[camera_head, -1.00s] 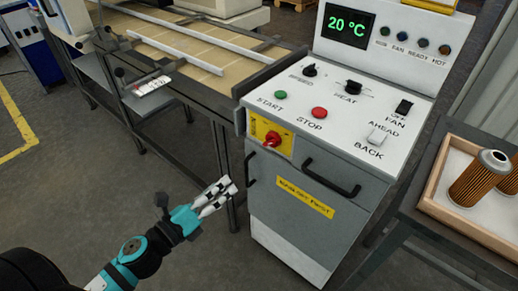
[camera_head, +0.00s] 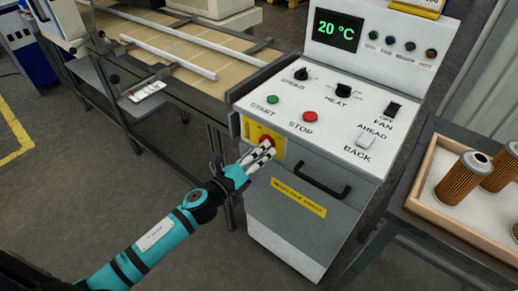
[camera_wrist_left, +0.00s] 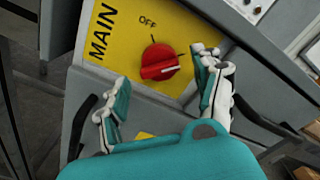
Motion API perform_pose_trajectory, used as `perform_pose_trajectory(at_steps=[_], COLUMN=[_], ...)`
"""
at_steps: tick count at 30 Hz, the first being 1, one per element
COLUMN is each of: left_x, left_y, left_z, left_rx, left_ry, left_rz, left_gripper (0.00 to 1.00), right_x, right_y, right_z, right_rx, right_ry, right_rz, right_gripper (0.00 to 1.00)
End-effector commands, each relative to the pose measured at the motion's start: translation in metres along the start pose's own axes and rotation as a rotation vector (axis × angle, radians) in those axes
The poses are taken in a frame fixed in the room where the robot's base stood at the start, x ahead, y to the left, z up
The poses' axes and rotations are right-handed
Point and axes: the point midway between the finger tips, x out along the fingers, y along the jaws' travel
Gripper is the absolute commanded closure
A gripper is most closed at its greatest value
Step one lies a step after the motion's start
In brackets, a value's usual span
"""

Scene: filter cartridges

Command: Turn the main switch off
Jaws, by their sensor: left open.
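The main switch is a red rotary knob (camera_wrist_left: 160,62) on a yellow plate (camera_wrist_left: 118,28) marked MAIN, with OFF printed above the knob. The white mark on the knob points right, away from OFF. In the head view the knob (camera_head: 266,141) is partly behind the fingers. My left gripper (camera_head: 262,152) is just in front of the plate. In the left wrist view the open fingers of the gripper (camera_wrist_left: 165,92) stand apart, with the knob beyond and between them. I cannot tell whether a finger touches it. My right gripper is not in view.
The grey cabinet has a black handle (camera_head: 312,180) right of the switch. Its top carries a green START button (camera_head: 272,99), a red STOP button (camera_head: 310,117) and other controls. A wooden tray (camera_head: 452,218) with filter cartridges (camera_head: 462,178) stands at the right. A conveyor (camera_head: 150,50) runs at the back left.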

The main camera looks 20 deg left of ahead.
Motion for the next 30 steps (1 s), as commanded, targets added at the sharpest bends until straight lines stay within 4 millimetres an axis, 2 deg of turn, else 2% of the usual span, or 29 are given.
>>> perform_pose_trajectory(at_steps=[4,12,25,30], left_x=[0.0084,0.0091,0.0088,0.0088], left_y=[-0.0007,-0.0002,-0.0001,-0.0002], left_z=[-0.0002,-0.0006,-0.0004,-0.0003], left_rx=[0.0,-0.001,-0.001,-0.009], left_ry=[0.001,0.001,0.001,0.001], left_rz=[-0.001,0.0,0.0,0.0], left_gripper=[0.33,0.33,0.88,0.88], right_x=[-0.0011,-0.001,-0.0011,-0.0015], right_y=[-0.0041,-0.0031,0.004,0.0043], right_z=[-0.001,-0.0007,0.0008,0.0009], right_rx=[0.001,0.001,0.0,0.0], right_ry=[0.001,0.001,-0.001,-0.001], right_rz=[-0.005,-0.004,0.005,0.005], right_gripper=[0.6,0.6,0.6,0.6])
